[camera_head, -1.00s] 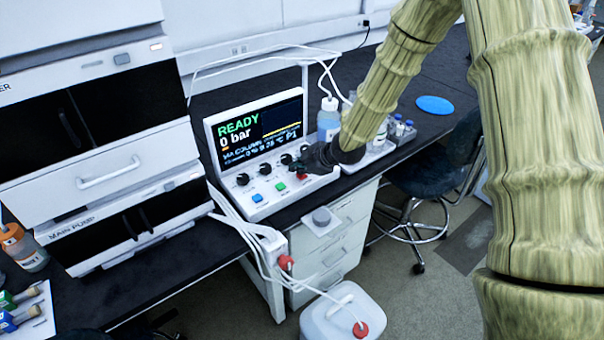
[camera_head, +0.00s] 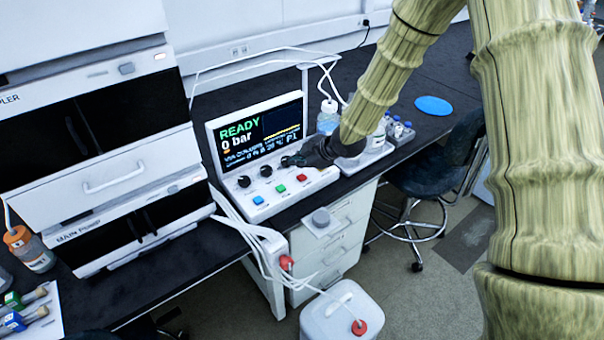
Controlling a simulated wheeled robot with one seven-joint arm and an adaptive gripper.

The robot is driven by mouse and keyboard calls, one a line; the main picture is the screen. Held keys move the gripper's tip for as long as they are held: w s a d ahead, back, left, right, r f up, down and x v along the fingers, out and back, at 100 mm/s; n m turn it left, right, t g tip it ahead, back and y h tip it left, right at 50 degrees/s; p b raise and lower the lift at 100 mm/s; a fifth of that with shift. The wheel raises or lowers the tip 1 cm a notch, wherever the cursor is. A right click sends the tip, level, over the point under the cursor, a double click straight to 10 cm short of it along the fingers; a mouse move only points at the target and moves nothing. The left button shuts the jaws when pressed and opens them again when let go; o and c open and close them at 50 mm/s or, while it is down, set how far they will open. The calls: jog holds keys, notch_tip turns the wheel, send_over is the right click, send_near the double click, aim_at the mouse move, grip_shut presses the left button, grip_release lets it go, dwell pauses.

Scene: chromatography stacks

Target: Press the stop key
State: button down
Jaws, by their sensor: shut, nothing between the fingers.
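The control unit (camera_head: 222,186) is a white console on the bench with a tilted screen (camera_head: 258,133) that reads "READY" and "0 bar". Its sloped front carries a row of black knobs, a blue key (camera_head: 258,200), a green key (camera_head: 281,188) and a red key (camera_head: 302,177). No lettering on the keys is legible; the red one looks like the stop key. My gripper (camera_head: 296,162) is shut and empty, black, just above and behind the red key, over the right-hand knobs. It appears apart from the red key, which is uncovered.
A bottle (camera_head: 328,117) and a vial rack (camera_head: 400,131) stand right of the console, close to my arm. White stacked modules (camera_head: 110,165) stand to the left. White tubes loop behind the console and down its left side. A white canister (camera_head: 342,312) is below.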

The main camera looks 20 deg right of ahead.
jog(key=shift+r+p, duration=0.9)
jog(key=shift+r, duration=0.5)
jog(key=shift+f, duration=0.1)
